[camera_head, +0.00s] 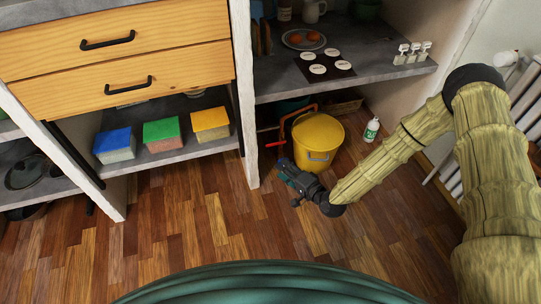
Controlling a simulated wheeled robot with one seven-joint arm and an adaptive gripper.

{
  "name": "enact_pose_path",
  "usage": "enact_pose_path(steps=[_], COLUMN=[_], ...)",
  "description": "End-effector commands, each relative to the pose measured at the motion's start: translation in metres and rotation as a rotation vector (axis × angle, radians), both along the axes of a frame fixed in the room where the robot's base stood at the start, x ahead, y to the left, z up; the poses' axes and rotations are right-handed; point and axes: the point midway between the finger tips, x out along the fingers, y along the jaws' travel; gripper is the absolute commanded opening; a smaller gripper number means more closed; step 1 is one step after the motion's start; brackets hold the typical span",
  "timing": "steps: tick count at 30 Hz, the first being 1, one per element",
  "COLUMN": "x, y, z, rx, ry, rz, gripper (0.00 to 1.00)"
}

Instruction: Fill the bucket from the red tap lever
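A yellow bucket (319,132) stands on the wooden floor under the counter, in the head view. A grey handle shows on its front side. A small red bar (275,144), which looks like the tap lever, sticks out just left of the bucket; the tap itself I cannot make out. My gripper (282,170) is low, in front of the bucket and below the red bar in the picture. It appears apart from the red bar. Its fingers are dark and small, and I cannot tell whether they are open. No water is visible.
A white and green bottle (371,129) stands on the floor right of the bucket. A hob (325,66) and a plate (303,40) are on the counter above. A white divider (244,95) stands left of the bucket. The floor in front is clear.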

Motion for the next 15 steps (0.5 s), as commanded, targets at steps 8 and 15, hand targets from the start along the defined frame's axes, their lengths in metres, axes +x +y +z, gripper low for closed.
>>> enact_pose_path(steps=[8, 15], x=[0.045, 0.058], y=[-0.010, -0.014], z=[-0.023, -0.022], rx=[0.174, 0.228], ry=[-0.087, -0.113], rz=[-0.030, -0.032], gripper=[0.36, 0.36])
